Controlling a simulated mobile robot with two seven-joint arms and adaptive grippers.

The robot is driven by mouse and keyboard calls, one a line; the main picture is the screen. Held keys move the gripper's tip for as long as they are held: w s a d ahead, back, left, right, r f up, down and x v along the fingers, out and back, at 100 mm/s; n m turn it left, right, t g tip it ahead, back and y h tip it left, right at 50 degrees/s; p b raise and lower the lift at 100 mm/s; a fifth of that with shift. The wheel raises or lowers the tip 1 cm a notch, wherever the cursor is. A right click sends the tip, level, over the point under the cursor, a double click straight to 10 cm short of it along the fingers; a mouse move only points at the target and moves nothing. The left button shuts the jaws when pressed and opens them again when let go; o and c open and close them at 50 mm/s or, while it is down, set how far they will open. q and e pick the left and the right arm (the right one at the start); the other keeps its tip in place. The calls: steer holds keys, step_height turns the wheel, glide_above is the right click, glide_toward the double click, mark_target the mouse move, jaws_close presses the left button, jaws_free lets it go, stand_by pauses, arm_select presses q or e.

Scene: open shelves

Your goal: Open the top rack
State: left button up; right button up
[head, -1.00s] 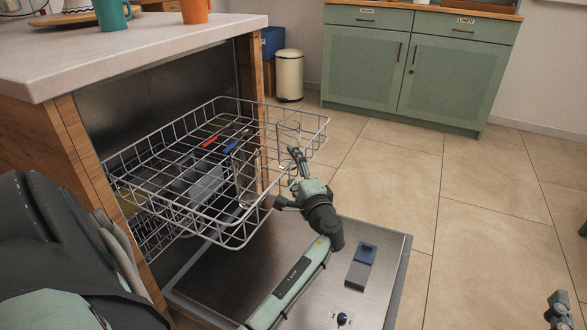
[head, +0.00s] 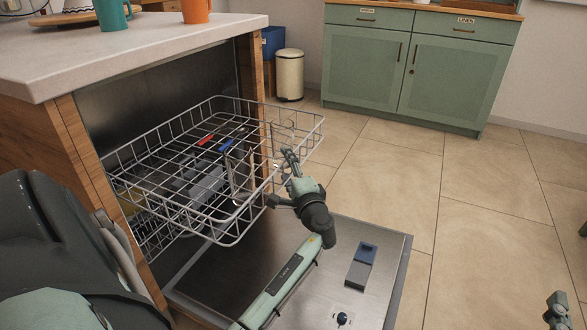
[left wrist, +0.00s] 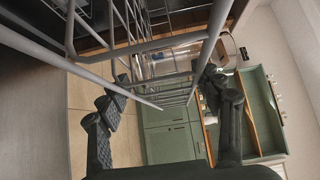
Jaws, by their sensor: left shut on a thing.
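The top rack (head: 165,217) is a grey wire basket that sticks well out of the dishwasher, above its lowered door (head: 340,275). My left gripper (head: 281,177) is at the rack's outer front side and is shut on its wire. In the left wrist view, the rack's wires (left wrist: 155,47) run between the two dark fingers of this gripper (left wrist: 160,95). The exact contact is hard to see. My right gripper (head: 558,310) shows only in part at the lower right edge, away from the rack, and its jaw state is unclear.
The rack holds a red-handled utensil (head: 206,139), a blue-handled one (head: 226,145) and a grey container. A lower rack (head: 155,238) is partly visible underneath. The counter (head: 150,45) overhangs the machine. The tiled floor (head: 385,175) to the right is clear.

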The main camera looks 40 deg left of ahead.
mark_target(277, 181)
arm_select(q)
steer(key=a, duration=0.2)
steer(key=s+a, duration=0.1)
steer(key=a, duration=0.1)
steer(key=a+r, duration=0.1)
steer(key=a, duration=0.1)
steer(key=shift+s+a, duration=0.2)
steer(key=shift+s, duration=0.2)
arm_select(e)
steer(key=shift+w+d+f, duration=0.1)
steer(key=shift+d+f, duration=0.15)
steer(key=shift+f, duration=0.2)
arm_select(q)
steer(key=o, duration=1.5)
steer(key=shift+w, duration=0.1)
steer(key=shift+o, duration=0.4)
steer(key=shift+d+f, duration=0.1)
arm_select(e)
steer(key=shift+f, duration=0.1)
arm_select(q)
steer(key=shift+f, duration=0.1)
steer(key=shift+s+d+f, duration=0.1)
steer(key=shift+s+d, duration=0.2)
steer(key=shift+d, duration=0.05)
steer(key=v, duration=1.1)
